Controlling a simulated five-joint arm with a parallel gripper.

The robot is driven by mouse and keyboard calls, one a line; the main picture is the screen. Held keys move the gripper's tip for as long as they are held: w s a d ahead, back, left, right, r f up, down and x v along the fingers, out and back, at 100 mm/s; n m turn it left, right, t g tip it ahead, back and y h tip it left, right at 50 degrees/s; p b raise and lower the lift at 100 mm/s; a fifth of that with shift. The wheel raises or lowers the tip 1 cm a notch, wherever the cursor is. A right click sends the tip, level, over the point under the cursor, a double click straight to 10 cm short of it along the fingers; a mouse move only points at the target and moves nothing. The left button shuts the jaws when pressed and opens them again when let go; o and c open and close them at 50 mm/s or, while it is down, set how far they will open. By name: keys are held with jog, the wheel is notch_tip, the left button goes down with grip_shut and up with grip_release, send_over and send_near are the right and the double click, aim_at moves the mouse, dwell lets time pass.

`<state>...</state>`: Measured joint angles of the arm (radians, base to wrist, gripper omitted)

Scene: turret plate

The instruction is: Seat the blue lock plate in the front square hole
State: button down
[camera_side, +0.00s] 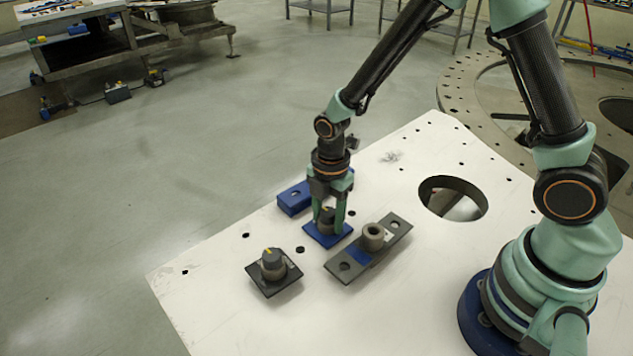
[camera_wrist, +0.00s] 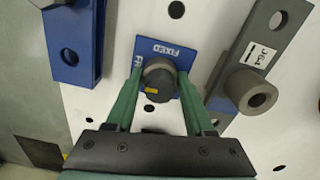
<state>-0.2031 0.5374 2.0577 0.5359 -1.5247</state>
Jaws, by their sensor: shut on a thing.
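The blue plate (camera_side: 320,239) has a dark grey knob (camera_side: 327,217) with a yellow mark in its middle. My gripper (camera_side: 329,222) is shut on this knob, its green fingers on either side. The plate is level, on or just above the white table; I cannot tell which. In the wrist view the plate (camera_wrist: 180,48) shows white lettering reading "FIXED", partly covered. My gripper (camera_wrist: 158,84) straddles the knob (camera_wrist: 158,87) there. I cannot make out a front square hole in either view; part of the table is hidden below the plate and gripper.
A grey bar (camera_side: 395,233) with a round boss lies close right of the plate. A blue block (camera_side: 294,200) lies behind it. A black plate with a knob (camera_side: 273,265) sits front left.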

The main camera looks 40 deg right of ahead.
grip_release()
dwell(0.4)
jog(key=shift+r, duration=0.15)
jog(key=shift+r, duration=3.4)
